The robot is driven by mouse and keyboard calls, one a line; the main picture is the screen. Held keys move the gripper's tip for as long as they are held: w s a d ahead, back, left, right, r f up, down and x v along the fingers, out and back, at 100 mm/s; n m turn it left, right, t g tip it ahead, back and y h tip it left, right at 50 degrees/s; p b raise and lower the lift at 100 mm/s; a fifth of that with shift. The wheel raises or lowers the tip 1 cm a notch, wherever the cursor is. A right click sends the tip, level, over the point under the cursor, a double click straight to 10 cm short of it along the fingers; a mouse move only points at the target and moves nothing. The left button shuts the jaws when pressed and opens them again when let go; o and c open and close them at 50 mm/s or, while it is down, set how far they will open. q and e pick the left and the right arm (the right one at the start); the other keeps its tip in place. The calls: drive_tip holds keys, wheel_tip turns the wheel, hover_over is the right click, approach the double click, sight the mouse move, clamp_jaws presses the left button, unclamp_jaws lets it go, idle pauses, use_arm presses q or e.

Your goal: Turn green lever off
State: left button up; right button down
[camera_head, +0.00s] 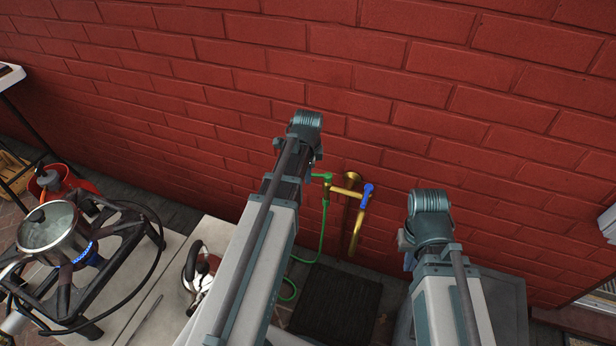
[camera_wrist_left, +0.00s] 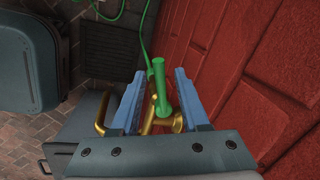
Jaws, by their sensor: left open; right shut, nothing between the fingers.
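The brass tap (camera_head: 346,192) is on the red brick wall, with a green lever (camera_head: 323,177) on its left and a blue lever (camera_head: 367,194) on its right. My left gripper (camera_head: 311,166) is at the green lever, largely hidden by its own arm in the head view. In the left wrist view, its blue fingers (camera_wrist_left: 159,92) are open, one on each side of the green lever (camera_wrist_left: 158,82). I cannot tell whether they touch it. My right gripper (camera_head: 408,262) is mostly hidden behind its arm, away from the tap and empty.
A green hose (camera_head: 323,225) hangs from the tap past a dark floor grate (camera_head: 335,303). A pot (camera_head: 52,232) stands over a blue flame on a burner at the left. A kettle (camera_head: 200,275) is on the pale table beside my left arm. The brick wall is close behind the tap.

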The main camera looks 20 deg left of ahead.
use_arm(q)
clamp_jaws()
idle(1.4)
